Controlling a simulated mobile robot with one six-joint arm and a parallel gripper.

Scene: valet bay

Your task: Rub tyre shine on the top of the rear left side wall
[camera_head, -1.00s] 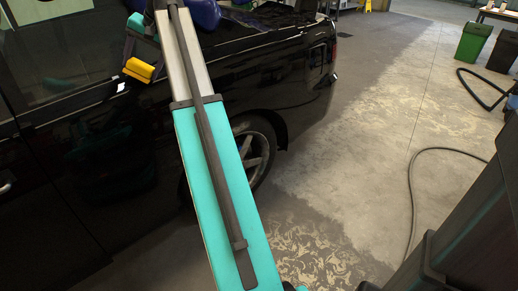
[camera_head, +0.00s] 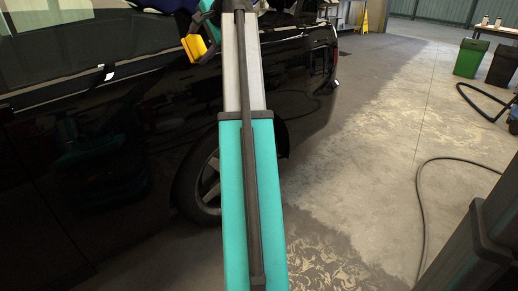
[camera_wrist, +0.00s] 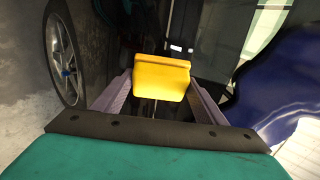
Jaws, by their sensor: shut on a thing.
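My gripper (camera_wrist: 160,88) is shut on a yellow block-shaped applicator (camera_wrist: 162,76), held between its two fingers in the wrist view. The applicator also shows in the head view (camera_head: 195,46), at the top in front of the black car's side (camera_head: 100,150). The rear wheel (camera_head: 205,188) shows low in the head view, partly hidden behind my teal arm. In the wrist view the wheel (camera_wrist: 65,58) stands at the left, its tyre dark around a grey spoked rim. The applicator is apart from the tyre.
A dark blue glossy thing (camera_wrist: 275,85) fills the right of the wrist view; I cannot tell what it is. A black hose (camera_head: 420,205) lies on the concrete floor. A green bin (camera_head: 470,57) and a dark bin (camera_head: 503,64) stand far right. Floor behind the car is mostly clear.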

